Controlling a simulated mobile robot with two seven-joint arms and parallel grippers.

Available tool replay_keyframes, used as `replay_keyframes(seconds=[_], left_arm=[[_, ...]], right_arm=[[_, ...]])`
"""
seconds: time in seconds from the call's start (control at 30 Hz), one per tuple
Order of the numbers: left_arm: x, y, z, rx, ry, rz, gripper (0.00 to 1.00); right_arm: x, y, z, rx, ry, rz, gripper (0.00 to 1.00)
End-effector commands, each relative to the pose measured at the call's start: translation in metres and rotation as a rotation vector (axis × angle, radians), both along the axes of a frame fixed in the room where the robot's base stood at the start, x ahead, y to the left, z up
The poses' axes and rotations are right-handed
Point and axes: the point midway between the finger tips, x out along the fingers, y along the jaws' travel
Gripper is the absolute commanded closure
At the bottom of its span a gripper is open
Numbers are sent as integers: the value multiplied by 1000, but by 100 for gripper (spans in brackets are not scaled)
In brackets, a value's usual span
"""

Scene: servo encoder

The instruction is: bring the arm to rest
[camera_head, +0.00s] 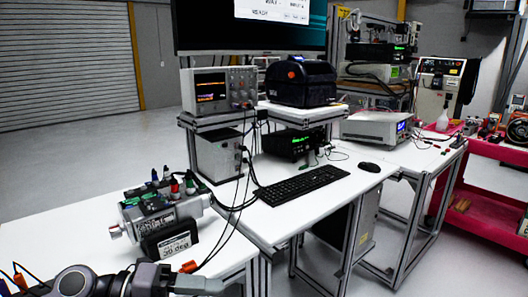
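My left arm comes in along the bottom left edge. Its gripper (188,284) is low in the picture, in front of the servo encoder unit (170,208) and apart from it as far as I can see. The fingers are seen edge-on and partly cut off, so their opening is unclear. The grey unit sits on the white left table (60,235), with red, green and black plugs on top. My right gripper is not in view.
A workbench to the right holds a keyboard (302,185), a mouse (369,167), an oscilloscope (219,90) and a black printer (300,82). Black cables (238,205) hang between the unit and the bench. A red cart (485,190) stands far right.

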Motion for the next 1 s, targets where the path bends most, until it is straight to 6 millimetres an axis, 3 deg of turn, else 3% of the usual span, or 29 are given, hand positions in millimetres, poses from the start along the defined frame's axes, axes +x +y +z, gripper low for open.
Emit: replay_keyframes(seconds=[0.1,0.27,0.37,0.53,0.67,0.8,0.9,1.0], left_arm=[[-4,-14,1,-275,105,115,48],[4,-3,-10,-578,283,363,48],[9,16,-35,-719,422,556,48],[0,55,-108,-858,706,925,48],[-34,81,-180,-882,957,1207,48],[-85,95,-243,-844,1201,1438,48],[-114,99,-270,-810,1321,1535,48],[-131,100,-283,-789,1389,1584,48]], right_arm=[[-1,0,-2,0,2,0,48],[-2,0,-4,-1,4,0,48],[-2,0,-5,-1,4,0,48],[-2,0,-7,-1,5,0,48],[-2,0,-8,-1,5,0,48],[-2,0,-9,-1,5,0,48],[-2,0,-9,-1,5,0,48],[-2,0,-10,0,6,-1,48]])
